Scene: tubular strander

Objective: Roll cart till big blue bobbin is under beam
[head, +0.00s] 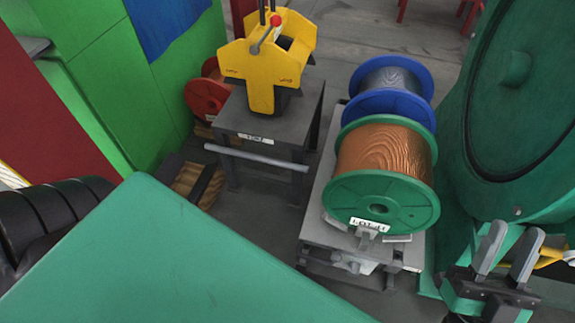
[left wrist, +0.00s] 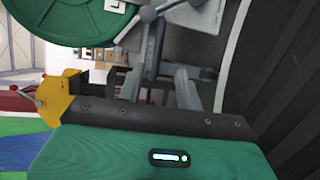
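The big blue bobbin (head: 418,76), wound with grey wire, lies at the far end of a low grey cart (head: 316,215) in the head view. A green bobbin (head: 367,200) wound with copper wire sits at the cart's near end. Its green rim (left wrist: 70,22) also shows in the left wrist view. My right gripper (head: 508,250) is open and empty, right of the cart's near end. My left gripper (left wrist: 162,92) shows its fingers apart, below grey metal parts near the green bobbin; it is hidden in the head view. I cannot make out the beam.
A grey table (head: 262,118) with a yellow device (head: 262,62) stands left of the cart. A red bobbin (head: 205,97) is behind it. A large green machine (head: 520,110) is close on the right. A narrow strip of floor separates cart and table.

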